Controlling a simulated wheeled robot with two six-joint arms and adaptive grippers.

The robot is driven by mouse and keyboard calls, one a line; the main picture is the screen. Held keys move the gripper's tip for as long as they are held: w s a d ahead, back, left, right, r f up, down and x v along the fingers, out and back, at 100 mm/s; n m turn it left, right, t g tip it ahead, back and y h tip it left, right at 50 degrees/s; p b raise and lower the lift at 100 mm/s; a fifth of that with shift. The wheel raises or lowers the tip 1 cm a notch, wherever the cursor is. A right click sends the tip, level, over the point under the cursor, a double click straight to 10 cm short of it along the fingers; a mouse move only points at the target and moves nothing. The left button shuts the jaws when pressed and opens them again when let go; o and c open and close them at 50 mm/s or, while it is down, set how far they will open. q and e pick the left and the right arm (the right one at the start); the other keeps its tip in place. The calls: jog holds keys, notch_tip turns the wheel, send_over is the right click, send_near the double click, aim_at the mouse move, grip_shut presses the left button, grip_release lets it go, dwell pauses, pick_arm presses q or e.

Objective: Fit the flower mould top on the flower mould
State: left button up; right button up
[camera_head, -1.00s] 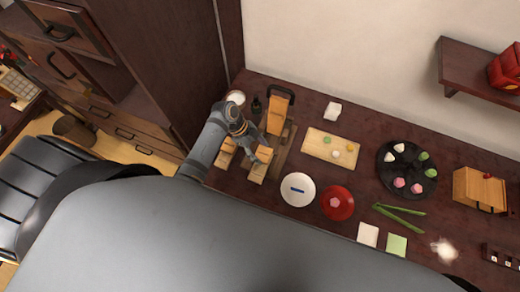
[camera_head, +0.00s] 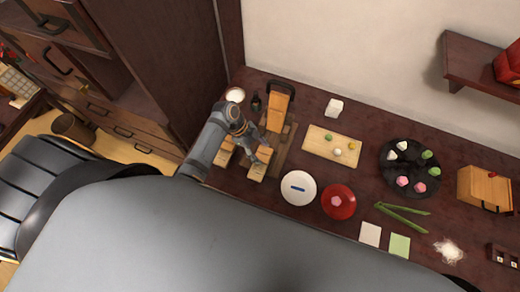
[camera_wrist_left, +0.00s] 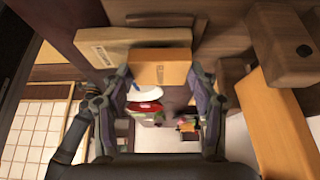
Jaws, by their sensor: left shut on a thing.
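My left gripper (camera_head: 263,146) is over the wooden pieces at the left end of the dark table. In the left wrist view its fingers (camera_wrist_left: 160,85) are shut on an orange-brown wooden block, which I take to be the flower mould top (camera_wrist_left: 160,70). A paler wooden block with dark markings (camera_wrist_left: 112,57), perhaps the flower mould, lies just beyond it; I cannot tell whether they touch. In the head view a pale block (camera_head: 257,172) lies below the gripper and another wooden piece (camera_head: 225,154) lies left of it. No flower hollow is visible. My right gripper is not in view.
A wooden stand with a black handle (camera_head: 279,100) rises close beyond the gripper. A white bowl (camera_head: 235,95) is at the back left. A wooden board with sweets (camera_head: 318,148), a white plate (camera_head: 297,198) and a red plate (camera_head: 338,212) are to the right.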

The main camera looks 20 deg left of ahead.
pick_arm(q)
jog(key=shift+f+b, duration=0.3)
jog(key=shift+f, duration=0.2)
jog(key=o, duration=1.1)
jog(key=shift+a+r, duration=0.25)
jog(key=shift+r, duration=0.1)
jog(key=v, duration=1.1)
jog(key=shift+r, duration=0.15)
